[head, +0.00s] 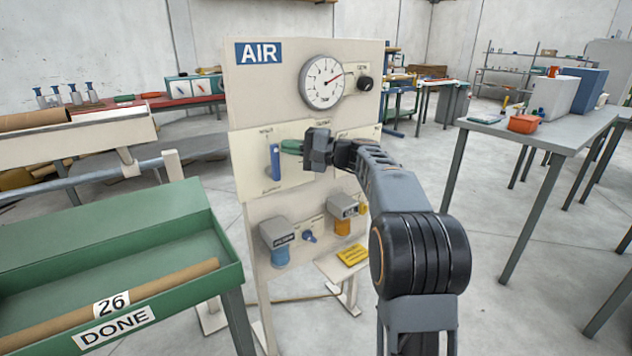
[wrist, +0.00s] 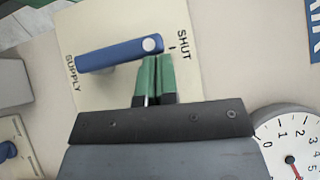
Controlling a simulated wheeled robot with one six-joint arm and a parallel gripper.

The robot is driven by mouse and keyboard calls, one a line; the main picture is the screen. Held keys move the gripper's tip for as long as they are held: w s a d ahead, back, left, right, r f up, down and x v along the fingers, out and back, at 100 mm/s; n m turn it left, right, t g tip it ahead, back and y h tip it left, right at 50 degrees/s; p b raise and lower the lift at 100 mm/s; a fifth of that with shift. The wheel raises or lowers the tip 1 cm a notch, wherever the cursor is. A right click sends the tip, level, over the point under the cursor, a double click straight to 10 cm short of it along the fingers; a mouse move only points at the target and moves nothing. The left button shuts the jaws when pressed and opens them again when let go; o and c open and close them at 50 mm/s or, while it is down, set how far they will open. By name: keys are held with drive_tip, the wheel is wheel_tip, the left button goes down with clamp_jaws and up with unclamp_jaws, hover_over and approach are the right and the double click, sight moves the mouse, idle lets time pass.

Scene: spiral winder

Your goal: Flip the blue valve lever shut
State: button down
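The blue valve lever (head: 276,162) is on a cream plate on the AIR panel and stands about upright in the head view. In the wrist view the lever (wrist: 115,55) runs from a pale round pin, near the word SHUT, leftward to its other end by the word SUPPLY. My gripper (head: 284,146) is beside the lever's upper part, to its right in the head view. Its green fingers (wrist: 157,57) are together with nothing seen between them, tips close to the pin end. I cannot tell whether they touch the lever.
A pressure gauge (head: 321,82) and black knob (head: 365,83) sit above the lever on the panel. Below are grey and blue fittings (head: 279,242) and a yellow tag (head: 352,255). A green tray (head: 205,282) marked DONE stands at left.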

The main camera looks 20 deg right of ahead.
drive_tip(key=shift+s+a+r, duration=0.1)
drive_tip(key=shift+a+r, duration=0.1)
idle(0.5)
drive_tip(key=shift+d, duration=0.1)
drive_tip(key=s+d+p, duration=0.3)
drive_tip(key=s+d, duration=0.1)
drive_tip(key=d, duration=0.8)
drive_tip(key=shift+d+f+p, duration=0.15)
drive_tip(key=shift+d+p, duration=0.15)
drive_tip(key=shift+d, duration=0.05)
